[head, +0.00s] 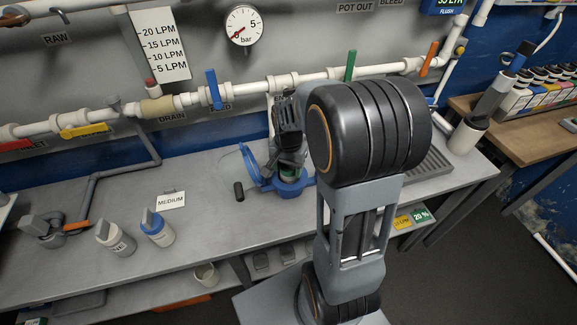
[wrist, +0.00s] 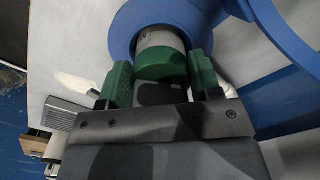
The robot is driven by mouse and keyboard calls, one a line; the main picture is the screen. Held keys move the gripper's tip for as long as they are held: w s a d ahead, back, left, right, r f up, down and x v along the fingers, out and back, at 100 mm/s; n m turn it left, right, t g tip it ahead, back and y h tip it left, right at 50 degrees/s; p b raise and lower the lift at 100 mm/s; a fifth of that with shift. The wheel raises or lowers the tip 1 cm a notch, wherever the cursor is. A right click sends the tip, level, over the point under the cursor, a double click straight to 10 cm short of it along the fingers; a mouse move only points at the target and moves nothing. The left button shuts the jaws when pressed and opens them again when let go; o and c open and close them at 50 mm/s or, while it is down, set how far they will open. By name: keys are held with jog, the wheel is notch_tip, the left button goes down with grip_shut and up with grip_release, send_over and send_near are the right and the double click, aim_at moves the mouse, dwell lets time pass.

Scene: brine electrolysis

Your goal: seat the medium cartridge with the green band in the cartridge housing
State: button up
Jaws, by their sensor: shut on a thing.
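The cartridge with the green band (wrist: 160,62) has a green end and a pale grey body. In the wrist view it sits between my gripper's green fingers (wrist: 160,80), which are shut on it. Its grey body goes into the round opening of the blue cartridge housing (wrist: 121,33). How deep it sits I cannot tell. In the head view the housing (head: 292,188) stands on the grey bench, with a blue curved piece (head: 249,165) at its left. My gripper (head: 290,165) points down over the housing, and a little green of the cartridge (head: 291,175) shows below it.
A short dark cylinder (head: 239,191) is on the bench left of the housing. White pipework with coloured valve handles (head: 213,88) runs along the wall behind.

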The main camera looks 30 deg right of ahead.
jog(key=shift+f, duration=0.35)
dwell(0.3)
dwell(0.4)
jog(key=o, duration=1.2)
jog(key=shift+c, duration=0.2)
notch_tip(320, 180, up, 14)
jog(key=shift+f, duration=0.1)
jog(key=shift+w+n, duration=0.15)
jog(key=shift+n, duration=0.25)
jog(key=s+a+f+n+t+p, duration=0.1)
jog(key=s+a+f+n+t, duration=0.1)
jog(key=s+a+n, duration=0.6)
jog(key=shift+s+f+n+t, duration=0.15)
jog(key=shift+s+n+t, duration=0.55)
jog(key=shift+s, duration=0.4)
